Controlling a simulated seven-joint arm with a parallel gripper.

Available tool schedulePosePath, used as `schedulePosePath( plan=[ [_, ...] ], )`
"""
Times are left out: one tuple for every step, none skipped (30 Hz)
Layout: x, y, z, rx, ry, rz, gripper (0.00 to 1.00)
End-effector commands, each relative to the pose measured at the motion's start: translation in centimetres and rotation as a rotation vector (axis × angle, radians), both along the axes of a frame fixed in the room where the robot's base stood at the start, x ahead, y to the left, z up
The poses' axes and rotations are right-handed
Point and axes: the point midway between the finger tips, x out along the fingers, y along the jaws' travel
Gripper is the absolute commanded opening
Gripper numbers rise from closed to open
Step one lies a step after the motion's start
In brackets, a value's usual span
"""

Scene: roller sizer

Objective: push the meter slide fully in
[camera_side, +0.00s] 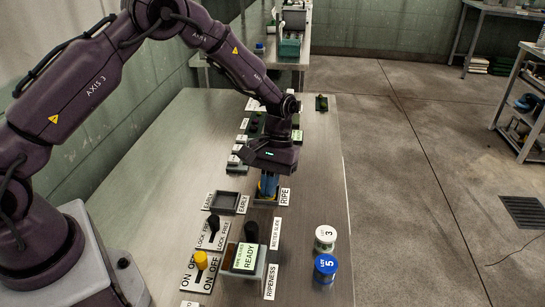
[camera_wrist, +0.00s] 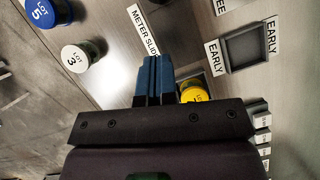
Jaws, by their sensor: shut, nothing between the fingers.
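The METER SLIDE label (camera_side: 275,233) lies beside a black knob (camera_side: 251,232) at the back of the meter box with the green READY panel (camera_side: 244,257). I take this knob for the slide's handle; how far in it sits I cannot tell. My gripper (camera_side: 268,186) points down over the RIPE tray (camera_side: 270,201), beyond the knob and apart from it. Its blue fingers (camera_wrist: 153,80) are together and empty. The label also shows in the wrist view (camera_wrist: 143,31), past the fingertips; the knob is not clear there. A yellow lid (camera_wrist: 195,93) shows beside the fingers.
Jars LOT 3 (camera_side: 325,238) and LOT 5 (camera_side: 326,268) stand to the right. The empty EARLY tray (camera_side: 227,203), a black LOCK/FREE lever (camera_side: 213,224) and a yellow ON/OFF lever (camera_side: 201,261) are to the left.

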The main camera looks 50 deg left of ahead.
Motion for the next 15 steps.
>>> schedulePosePath(
  plan=[
    [0.5,0.3,1.2,0.001,-0.005,0.002,0.0],
    [0.7,0.5,1.8,0.001,-0.004,0.002,0.0],
    [1.0,0.6,2.6,0.001,-0.004,0.003,0.0],
    [1.2,0.8,3.2,0.001,-0.004,0.003,0.0],
    [1.4,0.9,3.6,0.001,-0.003,0.003,0.0],
    [1.6,1.0,4.2,0.001,-0.003,0.003,0.0],
    [1.7,1.1,4.6,0.001,-0.002,0.002,0.0],
    [1.9,1.1,5.0,0.001,-0.002,0.002,0.0],
    [2.0,1.2,5.4,0.0,-0.001,0.002,0.0],
    [2.1,1.3,5.7,0.001,-0.002,0.002,0.0],
    [2.2,1.3,5.9,0.0,-0.001,0.002,0.0],
    [2.3,1.5,6.1,0.001,0.001,0.003,0.0],
    [2.5,1.8,6.2,0.001,0.001,0.004,0.0],
    [2.7,2.1,6.2,0.002,0.0,0.004,0.0],
    [2.9,2.6,6.3,0.001,0.003,0.005,0.0]
  ],
)
